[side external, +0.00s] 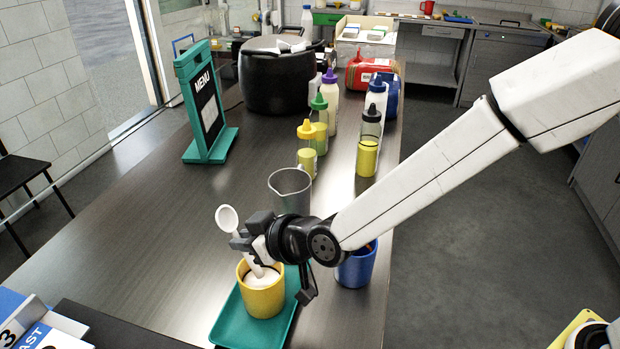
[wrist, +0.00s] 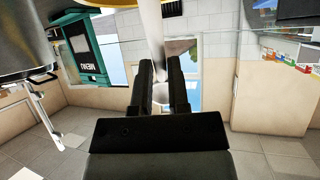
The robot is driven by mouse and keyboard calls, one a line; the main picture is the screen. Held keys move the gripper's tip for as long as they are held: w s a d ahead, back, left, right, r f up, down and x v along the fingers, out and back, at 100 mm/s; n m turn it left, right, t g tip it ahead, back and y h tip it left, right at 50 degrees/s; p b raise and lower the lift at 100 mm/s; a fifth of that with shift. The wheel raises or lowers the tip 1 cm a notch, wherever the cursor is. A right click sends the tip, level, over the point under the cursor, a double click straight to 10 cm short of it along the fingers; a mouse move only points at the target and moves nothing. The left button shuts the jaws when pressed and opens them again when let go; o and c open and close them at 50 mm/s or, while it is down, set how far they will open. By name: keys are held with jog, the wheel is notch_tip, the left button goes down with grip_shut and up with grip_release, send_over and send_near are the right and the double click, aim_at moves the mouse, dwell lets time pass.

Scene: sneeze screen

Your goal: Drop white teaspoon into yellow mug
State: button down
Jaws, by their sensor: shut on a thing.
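The white teaspoon (side external: 227,217) is held in my gripper (side external: 249,238), bowl up and handle slanting down to the yellow mug (side external: 262,298). The handle's lower end is over or inside the mug mouth; I cannot tell how deep. The mug stands upright on a teal tray (side external: 229,325) and shows something white inside. In the wrist view, the white teaspoon (wrist: 153,40) runs between the two dark fingers of my gripper (wrist: 160,72), which are shut on it. A strip of yellow, likely the mug (wrist: 92,2), shows at the top edge.
A blue mug (side external: 357,268) stands right of the tray, partly behind my arm. A clear grey jug (side external: 290,188) stands just behind my gripper. Several squeeze bottles, a menu stand (side external: 207,110) and a black pot (side external: 277,80) stand farther back. The table's left middle is clear.

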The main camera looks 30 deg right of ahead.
aim_at(249, 262)
jog(key=shift+f, duration=0.3)
dwell(0.4)
jog(key=shift+f, duration=1.8)
jog(key=c, duration=0.5)
grip_release()
jog(key=shift+c, duration=0.2)
jog(key=shift+s, duration=0.1)
jog(key=v, duration=0.7)
jog(key=shift+s+d+r, duration=0.2)
jog(key=shift+s, duration=0.05)
